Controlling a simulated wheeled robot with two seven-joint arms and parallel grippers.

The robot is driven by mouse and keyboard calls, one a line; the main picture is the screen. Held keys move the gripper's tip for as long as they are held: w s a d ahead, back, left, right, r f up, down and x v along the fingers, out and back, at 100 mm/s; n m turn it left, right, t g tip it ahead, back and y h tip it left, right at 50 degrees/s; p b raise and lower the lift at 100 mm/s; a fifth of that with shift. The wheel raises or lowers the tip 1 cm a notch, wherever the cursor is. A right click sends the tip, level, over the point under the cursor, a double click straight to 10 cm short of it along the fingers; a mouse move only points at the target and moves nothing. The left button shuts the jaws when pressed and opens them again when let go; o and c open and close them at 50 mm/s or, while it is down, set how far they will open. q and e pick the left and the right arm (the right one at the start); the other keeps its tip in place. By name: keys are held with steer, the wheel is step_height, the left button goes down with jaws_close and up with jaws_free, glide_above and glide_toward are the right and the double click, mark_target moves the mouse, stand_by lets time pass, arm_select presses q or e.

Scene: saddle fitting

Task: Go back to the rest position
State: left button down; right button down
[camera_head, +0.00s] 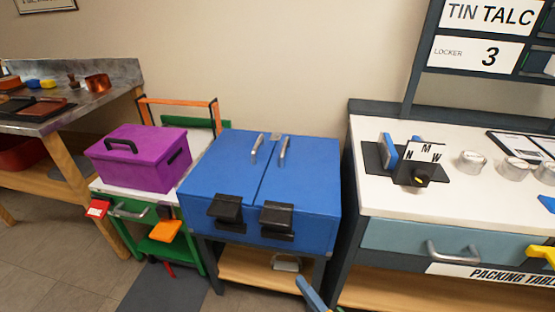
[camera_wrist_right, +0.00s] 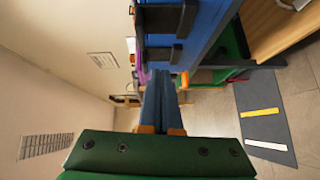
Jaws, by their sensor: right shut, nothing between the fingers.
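My right gripper (camera_head: 303,284) shows only as a blue finger end at the bottom edge of the head view, in front of the blue chest's stand. In the right wrist view my right gripper (camera_wrist_right: 159,78) has its two blue fingers together with nothing between them. It points towards the blue chest (camera_head: 262,190), which also shows at the top of the wrist view (camera_wrist_right: 205,25). The chest's two lids are down, and its two black front latches hang in front. The rest of the right arm is hidden in the head view. My left gripper is not in view.
A purple box (camera_head: 135,160) sits on a green-framed cart left of the chest. A white-topped packing table (camera_head: 440,215) stands at right, with a black stand and several round tins. A workbench (camera_head: 95,100) is at far left. Grey floor lies in front.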

steer(key=s+d+f+m+g+h, duration=0.2)
steer(key=d+f+m, duration=0.15)
steer(key=f, duration=0.45)
steer(key=s+d+f+m+g+h, duration=0.25)
steer(key=f+m, duration=0.25)
steer(key=f, duration=0.3)
steer(key=s+d+f+m+g+h, duration=0.35)
steer(key=s+f+m+g, duration=0.4)
steer(key=s+f, duration=0.65)
steer(key=s+f+m+g, duration=0.2)
steer(key=s+m+g, duration=0.15)
steer(key=s, duration=0.85)
step_height(320, 180, up, 14)
steer(key=w+d+p, duration=0.1)
steer(key=p, duration=1.2)
steer(key=shift+f+t, duration=0.15)
steer(key=shift+t, duration=0.3)
steer(key=shift+m, duration=0.25)
